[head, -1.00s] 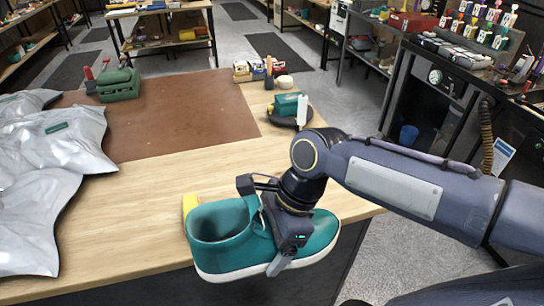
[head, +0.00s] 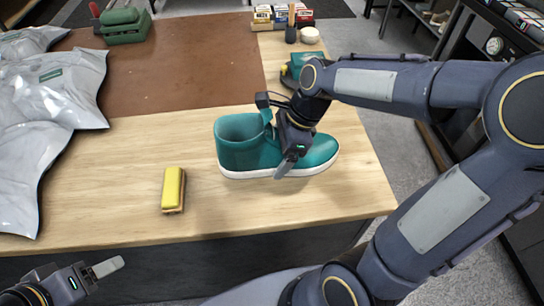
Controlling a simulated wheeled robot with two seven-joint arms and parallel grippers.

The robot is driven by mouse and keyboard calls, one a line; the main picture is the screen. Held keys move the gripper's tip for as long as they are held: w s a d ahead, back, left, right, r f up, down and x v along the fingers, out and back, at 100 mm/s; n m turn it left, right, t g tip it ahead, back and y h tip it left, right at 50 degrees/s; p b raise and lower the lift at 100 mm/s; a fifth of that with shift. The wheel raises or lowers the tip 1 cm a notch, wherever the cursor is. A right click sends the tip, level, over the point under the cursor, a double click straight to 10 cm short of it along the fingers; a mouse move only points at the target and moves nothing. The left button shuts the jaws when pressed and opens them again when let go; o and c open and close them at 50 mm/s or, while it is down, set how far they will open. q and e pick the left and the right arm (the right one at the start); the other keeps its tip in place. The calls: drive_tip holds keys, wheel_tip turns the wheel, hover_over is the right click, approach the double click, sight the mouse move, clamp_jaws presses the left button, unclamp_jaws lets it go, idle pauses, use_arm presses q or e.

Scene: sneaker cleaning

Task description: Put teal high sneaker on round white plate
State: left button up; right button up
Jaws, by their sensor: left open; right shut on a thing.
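The teal high sneaker (head: 243,150) with a white sole is in the middle of the head view, upright, toe to the right. It is over the bare wood part of the table; I cannot tell whether its sole touches the wood. My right gripper (head: 287,168) is shut on the sneaker from above, around its middle near the tongue. My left gripper (head: 92,275) is open and empty at the bottom left, in front of the table edge. I cannot make out a round white plate in this view.
A yellow brush (head: 173,188) lies on the wood (head: 120,200) left of the sneaker. Silver bags (head: 60,95) cover the left side. A brown mat (head: 180,70), a green case (head: 124,25), small boxes (head: 283,15) and a round cream item (head: 310,35) are at the back.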

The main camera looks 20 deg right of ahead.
drive_tip(key=w+f, duration=0.1)
drive_tip(key=f, duration=0.1)
drive_tip(key=w+f, duration=0.1)
drive_tip(key=w, duration=0.1)
drive_tip(key=shift+w+d+f, duration=0.1)
drive_tip(key=shift+f, duration=0.3)
drive_tip(key=shift+w+f, duration=0.15)
drive_tip(key=shift+f, duration=1.55)
drive_tip(key=shift+f, duration=0.2)
drive_tip(key=o, duration=1.3)
drive_tip(key=shift+r, duration=0.1)
